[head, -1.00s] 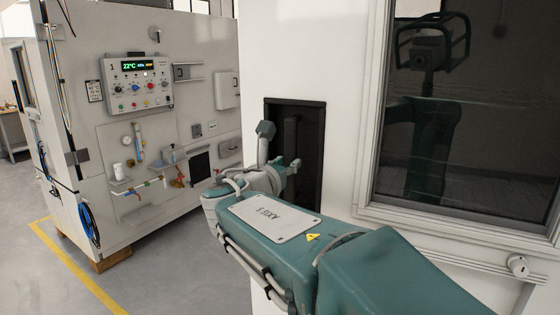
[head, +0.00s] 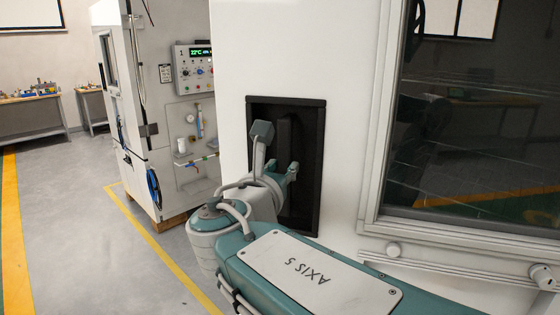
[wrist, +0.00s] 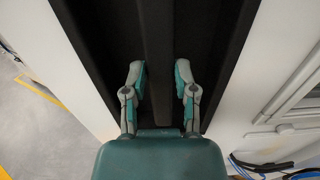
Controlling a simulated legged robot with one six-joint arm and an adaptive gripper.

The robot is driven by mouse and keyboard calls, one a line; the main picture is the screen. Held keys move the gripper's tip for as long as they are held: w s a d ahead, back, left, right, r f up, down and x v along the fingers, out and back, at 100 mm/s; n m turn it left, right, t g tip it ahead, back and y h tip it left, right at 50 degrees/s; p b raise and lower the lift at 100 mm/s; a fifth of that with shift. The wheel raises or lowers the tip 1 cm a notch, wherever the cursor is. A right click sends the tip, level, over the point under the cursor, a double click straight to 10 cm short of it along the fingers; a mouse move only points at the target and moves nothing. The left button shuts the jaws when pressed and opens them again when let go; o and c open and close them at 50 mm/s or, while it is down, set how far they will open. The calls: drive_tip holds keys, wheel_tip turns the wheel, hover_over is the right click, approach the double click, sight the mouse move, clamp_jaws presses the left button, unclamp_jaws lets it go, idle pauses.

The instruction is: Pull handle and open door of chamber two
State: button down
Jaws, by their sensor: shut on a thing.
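The white chamber door (head: 345,60) stands before me, with a dark window (head: 470,140) at its right. A black recessed frame (head: 314,200) near its left edge holds a black upright handle bar (head: 285,135). My gripper (head: 290,172) is at the lower part of this recess. In the wrist view, my gripper (wrist: 160,76) has one finger on each side of the handle bar (wrist: 158,30) and is shut on it. The inner contact is dark and hard to make out. I see no clear gap at the door's edge.
Another white cabinet (head: 140,60), with a control panel marked 1 (head: 195,72), stands behind at left. Workbenches (head: 35,120) are farther back. Grey floor with yellow lines (head: 165,240) is clear at left. A rail (head: 470,270) runs below the window.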

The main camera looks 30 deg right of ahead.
drive_tip(key=shift+s+a, duration=0.25)
drive_tip(key=shift+f, duration=0.1)
drive_tip(key=shift+c, duration=2)
unclamp_jaws()
drive_tip(key=shift+a, duration=0.1)
drive_tip(key=v, duration=1.2)
